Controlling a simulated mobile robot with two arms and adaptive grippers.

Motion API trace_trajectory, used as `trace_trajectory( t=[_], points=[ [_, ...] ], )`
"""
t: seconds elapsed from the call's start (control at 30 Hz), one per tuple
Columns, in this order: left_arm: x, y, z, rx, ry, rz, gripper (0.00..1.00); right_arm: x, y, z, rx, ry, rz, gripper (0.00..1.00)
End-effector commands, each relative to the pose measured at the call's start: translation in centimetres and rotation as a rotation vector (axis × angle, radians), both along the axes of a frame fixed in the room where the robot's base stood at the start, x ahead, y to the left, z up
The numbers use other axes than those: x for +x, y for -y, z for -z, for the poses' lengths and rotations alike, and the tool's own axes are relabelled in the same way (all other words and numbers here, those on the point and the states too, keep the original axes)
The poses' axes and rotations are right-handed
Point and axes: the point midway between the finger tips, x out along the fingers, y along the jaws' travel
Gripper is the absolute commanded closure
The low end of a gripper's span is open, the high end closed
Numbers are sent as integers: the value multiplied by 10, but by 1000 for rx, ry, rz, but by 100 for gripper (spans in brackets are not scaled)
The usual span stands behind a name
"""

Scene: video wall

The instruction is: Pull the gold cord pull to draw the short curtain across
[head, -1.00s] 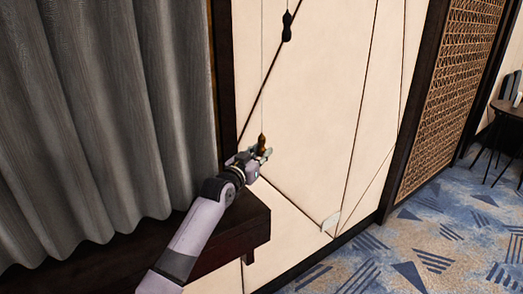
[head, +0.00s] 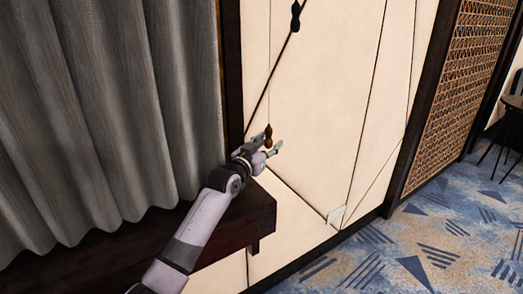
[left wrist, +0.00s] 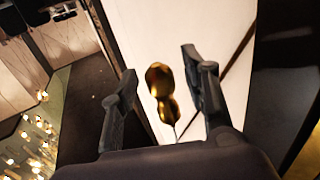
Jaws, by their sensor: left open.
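The gold cord pull (head: 268,136) hangs on a thin cord in front of the cream wall panel. In the left wrist view the gold pull (left wrist: 161,88) is between the two open fingers, with a gap on each side. My left gripper (head: 272,145) is open around it in the head view; in the left wrist view its fingers (left wrist: 157,78) also stand apart. A dark pull (head: 296,16) hangs higher on another line. The grey curtain (head: 110,100) hangs at the left. My right gripper is not in view.
A dark wooden ledge (head: 235,222) runs below the curtain, close under my left arm. A dark frame post (head: 231,70) stands between curtain and wall. A lattice panel (head: 462,85) and patterned carpet (head: 420,235) lie to the right.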

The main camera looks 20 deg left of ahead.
Motion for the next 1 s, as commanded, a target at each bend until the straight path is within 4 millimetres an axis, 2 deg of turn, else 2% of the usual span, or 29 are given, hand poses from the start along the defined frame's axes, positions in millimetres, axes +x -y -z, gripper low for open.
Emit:
trace_trajectory(
  t=[0.17,0.6,0.8,1.0],
  points=[
    [-19,-4,2,1,-2,0,58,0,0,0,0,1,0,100],
    [-96,-19,2,3,-3,-1,58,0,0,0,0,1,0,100],
    [-113,-22,1,3,-3,-1,58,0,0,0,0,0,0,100],
    [-115,-23,1,1,-2,-1,58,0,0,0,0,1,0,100]
  ],
)
